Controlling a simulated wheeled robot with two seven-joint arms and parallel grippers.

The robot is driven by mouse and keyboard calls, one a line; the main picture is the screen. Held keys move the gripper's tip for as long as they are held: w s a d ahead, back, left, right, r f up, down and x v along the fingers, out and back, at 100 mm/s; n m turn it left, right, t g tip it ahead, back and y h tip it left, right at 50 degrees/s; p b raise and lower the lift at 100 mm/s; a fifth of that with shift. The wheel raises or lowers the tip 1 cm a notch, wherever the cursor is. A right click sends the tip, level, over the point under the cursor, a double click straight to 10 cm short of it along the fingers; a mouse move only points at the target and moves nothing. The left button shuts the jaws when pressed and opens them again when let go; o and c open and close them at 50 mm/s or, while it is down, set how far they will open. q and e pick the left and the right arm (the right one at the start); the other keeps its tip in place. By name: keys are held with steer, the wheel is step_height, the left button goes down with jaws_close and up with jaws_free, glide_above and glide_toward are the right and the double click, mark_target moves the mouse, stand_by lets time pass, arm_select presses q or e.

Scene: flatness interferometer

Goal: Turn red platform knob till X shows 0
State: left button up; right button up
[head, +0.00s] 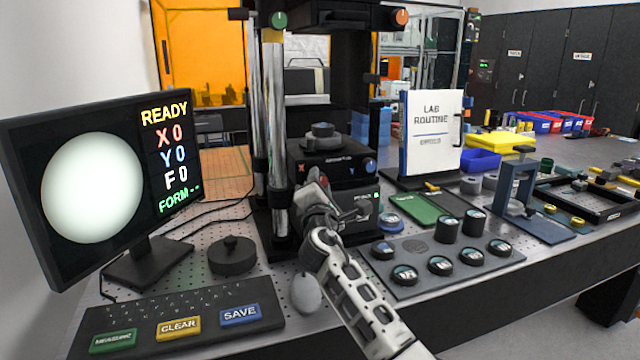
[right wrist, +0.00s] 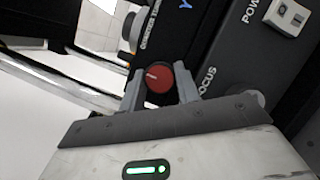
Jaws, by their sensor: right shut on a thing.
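The red platform knob (right wrist: 158,77) sits on the dark front of the interferometer, with a pale mark on its face. In the right wrist view my right gripper (right wrist: 160,88) has a finger on each side of the knob and is shut on it. In the head view my right gripper (head: 312,190) reaches the platform front and mostly covers the knob. The monitor (head: 105,170) reads READY, X 0, Y 0, F 0 and FORM with dashes, beside a plain white disc. A blue knob (head: 369,165) is at the right of the platform. My left gripper is not in view.
A keypad (head: 180,322) with green, yellow and blue keys lies at the front left. A dark round puck (head: 232,256) stands behind it. A grey tray (head: 400,285) of several round pieces lies right of my arm. The LAB ROUTINE board (head: 432,130) stands behind.

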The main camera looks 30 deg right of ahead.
steer(key=shift+m, duration=0.3)
steer(key=o, duration=1)
steer(key=b+v, duration=0.2)
steer(key=v, duration=1.4)
steer(key=shift+a+r, duration=0.15)
steer(key=shift+w, duration=0.1)
stand_by(0.6)
